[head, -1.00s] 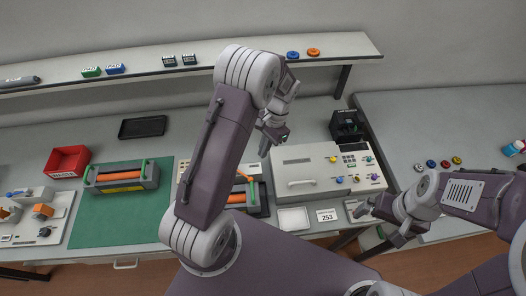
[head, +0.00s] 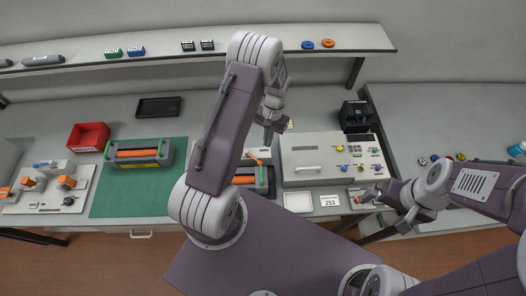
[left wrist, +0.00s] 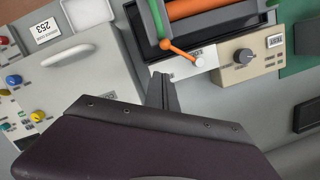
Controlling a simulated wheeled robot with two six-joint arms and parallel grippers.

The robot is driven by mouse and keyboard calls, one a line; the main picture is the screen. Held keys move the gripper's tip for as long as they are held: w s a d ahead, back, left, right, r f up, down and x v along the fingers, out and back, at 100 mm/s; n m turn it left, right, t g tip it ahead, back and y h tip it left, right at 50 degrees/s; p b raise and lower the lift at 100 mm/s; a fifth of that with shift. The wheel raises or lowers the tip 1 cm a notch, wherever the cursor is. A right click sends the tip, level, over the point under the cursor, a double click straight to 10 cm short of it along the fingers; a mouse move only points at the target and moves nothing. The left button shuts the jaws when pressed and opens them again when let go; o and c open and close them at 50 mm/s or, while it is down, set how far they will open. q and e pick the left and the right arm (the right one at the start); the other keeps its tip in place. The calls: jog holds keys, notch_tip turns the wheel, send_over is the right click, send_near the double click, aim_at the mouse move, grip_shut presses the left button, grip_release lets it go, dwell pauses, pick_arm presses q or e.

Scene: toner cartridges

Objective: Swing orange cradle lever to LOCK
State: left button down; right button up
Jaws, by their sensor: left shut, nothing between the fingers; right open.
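The orange lever (left wrist: 182,53) has a round pivot and a white tip, and slants across the front of the cradle (left wrist: 205,38) in the left wrist view. The tip lies by a small printed label that I cannot read surely. In the head view the lever (head: 254,158) is partly hidden by my left arm. The cradle holds an orange roller (left wrist: 195,8) with a green bar beside it. My left gripper (left wrist: 162,80) is shut and empty, apart from the lever, near its pivot end. It also shows in the head view (head: 268,136). My right gripper (head: 366,196) is open and empty.
A white machine (head: 312,172) with knobs stands right of the cradle. A beige block with a dark knob (left wrist: 243,57) sits beside the lever. A second cartridge (head: 140,153) lies on the green mat (head: 130,200). A red bin (head: 88,137) and black tray (head: 158,107) stand left.

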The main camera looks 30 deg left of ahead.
aim_at(253, 158)
pick_arm(q)
jog(key=s+f+p, duration=0.1)
jog(key=s+f, duration=0.1)
jog(key=s+f+p, duration=0.1)
jog(key=f, duration=0.1)
jog(key=shift+s+f, duration=0.3)
jog(key=shift+s, duration=0.1)
jog(key=shift+s, duration=0.1)
jog(key=shift+s+d+m, duration=0.1)
jog(key=shift+s+m, duration=0.2)
jog(key=shift+m, duration=0.4)
